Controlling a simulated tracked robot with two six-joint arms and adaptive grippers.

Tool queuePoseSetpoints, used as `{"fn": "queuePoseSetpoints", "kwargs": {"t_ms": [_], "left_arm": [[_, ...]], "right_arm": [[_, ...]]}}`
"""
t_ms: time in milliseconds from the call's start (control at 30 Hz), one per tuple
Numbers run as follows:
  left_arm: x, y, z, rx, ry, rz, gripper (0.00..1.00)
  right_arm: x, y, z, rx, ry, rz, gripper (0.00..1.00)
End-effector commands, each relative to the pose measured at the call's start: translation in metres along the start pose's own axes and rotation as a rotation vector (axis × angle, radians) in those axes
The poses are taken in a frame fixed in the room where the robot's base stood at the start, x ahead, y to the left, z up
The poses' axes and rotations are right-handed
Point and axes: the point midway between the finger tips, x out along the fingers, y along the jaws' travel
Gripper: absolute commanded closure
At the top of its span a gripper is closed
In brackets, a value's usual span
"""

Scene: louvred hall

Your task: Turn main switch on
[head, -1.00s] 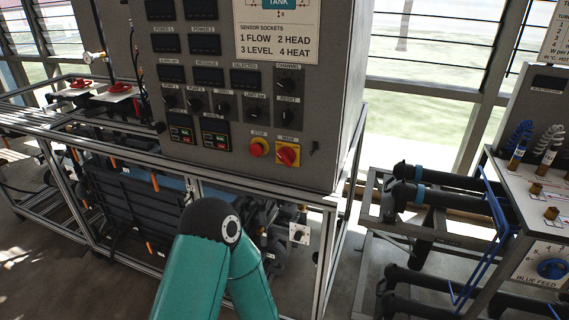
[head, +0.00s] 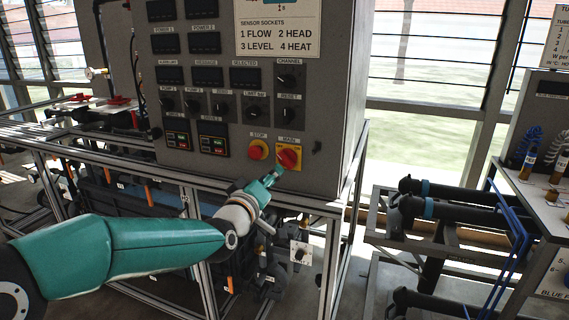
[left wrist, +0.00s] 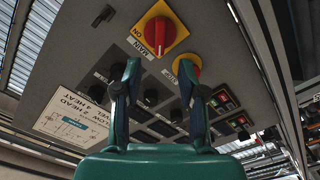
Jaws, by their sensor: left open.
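The main switch (head: 290,157) is a red rotary knob on a yellow plate, low on the front of the grey control cabinet. It also shows at the top of the left wrist view (left wrist: 160,30), with the words MAIN and ON beside the knob. My left gripper (head: 275,174) is just below and left of it in the head view, its tips overlapping the plate's lower edge in the picture. In the left wrist view the two fingers (left wrist: 160,80) are apart, with nothing between them, and the knob lies beyond their tips. Contact is not visible. My right gripper is out of view.
The red stop button (head: 257,150) on yellow sits directly left of the main switch. Several black knobs (head: 220,107) and displays fill the panel above. A metal frame rail (head: 190,180) runs below the cabinet.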

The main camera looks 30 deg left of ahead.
Motion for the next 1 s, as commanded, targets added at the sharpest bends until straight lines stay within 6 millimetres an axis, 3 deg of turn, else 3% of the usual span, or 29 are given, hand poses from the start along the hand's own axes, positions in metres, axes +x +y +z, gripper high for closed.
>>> {"fn": "queuePoseSetpoints", "kwargs": {"t_ms": [633, 1000], "left_arm": [[0.085, 0.002, -0.001, 0.001, -0.006, -0.004, 0.59], [0.093, -0.002, 0.003, 0.002, -0.003, -0.002, 0.59]], "right_arm": [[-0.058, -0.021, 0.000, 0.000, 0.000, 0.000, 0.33], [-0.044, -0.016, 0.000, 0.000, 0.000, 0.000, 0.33]]}}
